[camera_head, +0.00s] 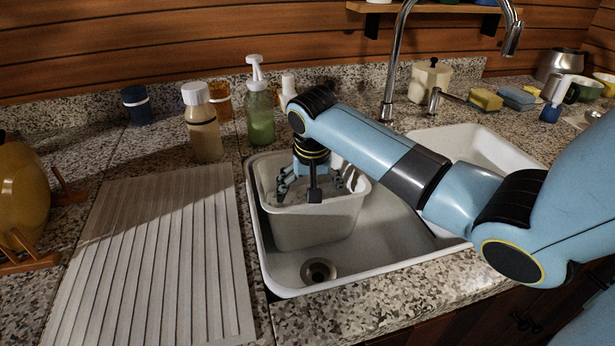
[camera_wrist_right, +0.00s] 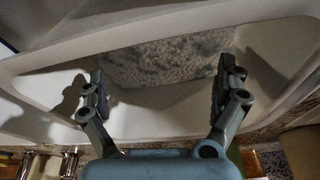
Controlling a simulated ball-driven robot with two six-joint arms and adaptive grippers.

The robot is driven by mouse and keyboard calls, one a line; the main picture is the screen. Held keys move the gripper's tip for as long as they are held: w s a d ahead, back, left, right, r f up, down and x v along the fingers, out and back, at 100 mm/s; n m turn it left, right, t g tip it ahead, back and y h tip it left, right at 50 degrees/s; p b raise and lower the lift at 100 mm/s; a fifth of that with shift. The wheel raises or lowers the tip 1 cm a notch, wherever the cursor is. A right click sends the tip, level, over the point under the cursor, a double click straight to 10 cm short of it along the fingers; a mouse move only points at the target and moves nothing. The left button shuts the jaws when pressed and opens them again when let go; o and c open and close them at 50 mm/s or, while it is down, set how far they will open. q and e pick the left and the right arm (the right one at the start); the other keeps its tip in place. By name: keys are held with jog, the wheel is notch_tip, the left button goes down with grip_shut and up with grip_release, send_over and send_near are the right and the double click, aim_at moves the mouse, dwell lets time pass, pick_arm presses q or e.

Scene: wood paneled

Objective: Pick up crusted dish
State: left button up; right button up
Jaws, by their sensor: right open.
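My right gripper (camera_head: 313,180) points down into a pale tub (camera_head: 315,228) that stands in the left sink basin (camera_head: 375,245). In the right wrist view my right gripper (camera_wrist_right: 156,92) is open, its two fingers wide apart with nothing between them. Beyond the fingers, inside the tub, lies a grey-white speckled patch (camera_wrist_right: 165,58); I cannot tell whether it is suds or a crusted surface. No crusted dish can be made out for certain. The tub's near wall and my gripper hide much of its inside. My left gripper is not in view.
A ribbed drying board (camera_head: 160,265) lies left of the sink. Bottles, including a tan one (camera_head: 204,125) and a green soap pump (camera_head: 260,115), stand behind it. The faucet (camera_head: 390,70) rises at the back. Sponges (camera_head: 485,99) lie at the right. The basin's front is clear around the drain.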

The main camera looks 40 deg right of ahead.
jog(key=x, duration=0.7)
jog(key=shift+a+f+b, duration=0.25)
jog(key=shift+b, duration=0.1)
jog(key=c, duration=1.2)
notch_tip(320, 180, up, 10)
jog(key=shift+r+p, duration=0.1)
jog(key=shift+p, duration=0.45)
